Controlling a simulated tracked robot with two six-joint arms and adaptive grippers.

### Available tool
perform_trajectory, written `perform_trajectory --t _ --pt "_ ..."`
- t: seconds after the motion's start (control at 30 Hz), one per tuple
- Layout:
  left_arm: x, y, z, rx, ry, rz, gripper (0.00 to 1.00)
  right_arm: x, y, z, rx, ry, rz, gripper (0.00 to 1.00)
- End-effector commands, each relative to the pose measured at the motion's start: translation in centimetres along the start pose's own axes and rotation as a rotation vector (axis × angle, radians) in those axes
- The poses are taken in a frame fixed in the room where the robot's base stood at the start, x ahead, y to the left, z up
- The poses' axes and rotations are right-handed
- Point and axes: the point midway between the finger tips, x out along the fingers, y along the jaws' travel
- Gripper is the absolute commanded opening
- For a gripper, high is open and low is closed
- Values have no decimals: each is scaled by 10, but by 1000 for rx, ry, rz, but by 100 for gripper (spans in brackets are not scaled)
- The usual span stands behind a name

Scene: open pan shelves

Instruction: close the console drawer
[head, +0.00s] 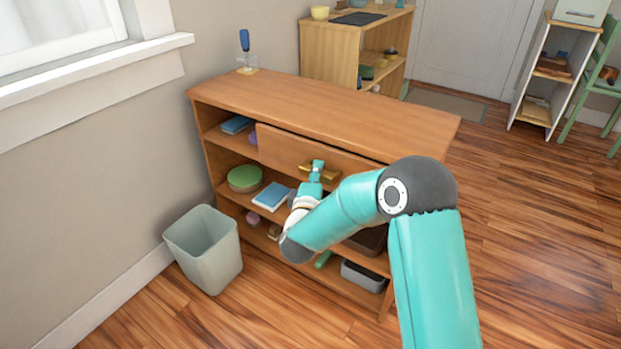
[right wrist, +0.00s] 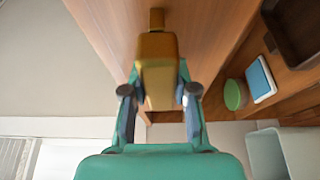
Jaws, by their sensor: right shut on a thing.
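The wooden console (head: 330,108) stands against the wall. Its drawer front (head: 290,150) sits under the top board, with a thin dark gap along its upper edge; how far it stands out is hard to tell. A brass handle (head: 333,175) is on the drawer front. My right gripper (head: 317,168) is at the handle and partly covers it. In the right wrist view the handle (right wrist: 157,75) lies between the two fingers of the right gripper (right wrist: 159,92), which is shut on it. My left gripper is not in view.
Open shelves below the drawer hold a green round box (head: 244,179), a blue book (head: 271,196) and a grey bin (head: 363,277). A wastebasket (head: 205,247) stands at the console's left front. A screwdriver in a stand (head: 246,55) is on top. The floor at right is clear.

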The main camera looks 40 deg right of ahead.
Motion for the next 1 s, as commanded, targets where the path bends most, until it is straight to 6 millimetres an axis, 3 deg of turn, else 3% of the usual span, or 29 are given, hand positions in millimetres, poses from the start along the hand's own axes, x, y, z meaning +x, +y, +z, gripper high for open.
perform_trajectory --t 0.07,0.2,0.23,0.4,0.77,1.0 --pt "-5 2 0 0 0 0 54 10 -1 5 -2 -2 -6 0" --pt "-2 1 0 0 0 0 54 8 -3 4 -1 1 -6 0" --pt "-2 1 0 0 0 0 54 8 -3 4 -2 1 -6 30" --pt "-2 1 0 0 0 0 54 8 -2 4 -2 1 -5 54" --pt "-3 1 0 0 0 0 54 5 -1 3 -1 2 -3 54" --pt "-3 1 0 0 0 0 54 -26 -2 2 -2 6 -4 54"
